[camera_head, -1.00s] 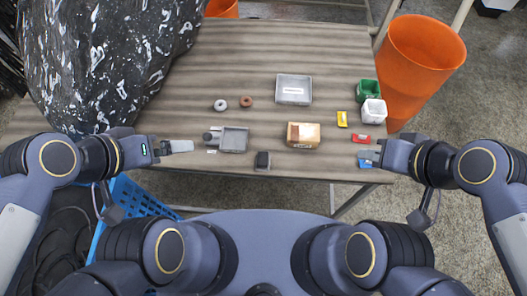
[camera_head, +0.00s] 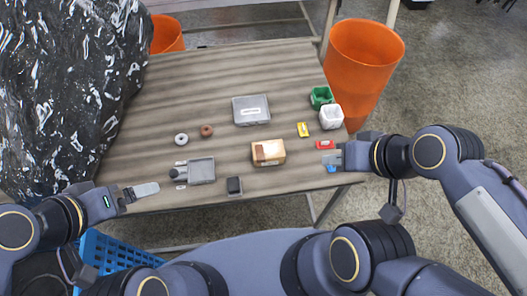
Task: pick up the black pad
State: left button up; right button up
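The black pad (camera_head: 234,186) is a small dark block near the front edge of the wooden table (camera_head: 210,80). It stands apart from both grippers. My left gripper (camera_head: 148,190) is at the table's front left, to the left of the pad, with its fingers pointing right. My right gripper (camera_head: 331,160) is at the table's right front corner, well to the right of the pad, beside a small blue item (camera_head: 331,170). Finger gaps are too small to make out on either gripper.
A grey tray-like holder (camera_head: 201,170) is left of the pad, and a cardboard box (camera_head: 267,153) is to its right. Behind are two rings, a grey case (camera_head: 251,110) and small bins. A large black speckled mass (camera_head: 60,100) fills the left. An orange bin (camera_head: 365,60) stands right.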

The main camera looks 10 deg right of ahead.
aim_at(234, 186)
jog(key=k+l, duration=0.1)
jog(key=l, duration=0.25)
jog(key=k+l, duration=0.1)
jog(key=l, duration=0.25)
jog(key=k+l, duration=0.1)
jog(key=l, duration=0.25)
jog(key=k+l, duration=0.1)
jog(key=l, duration=0.25)
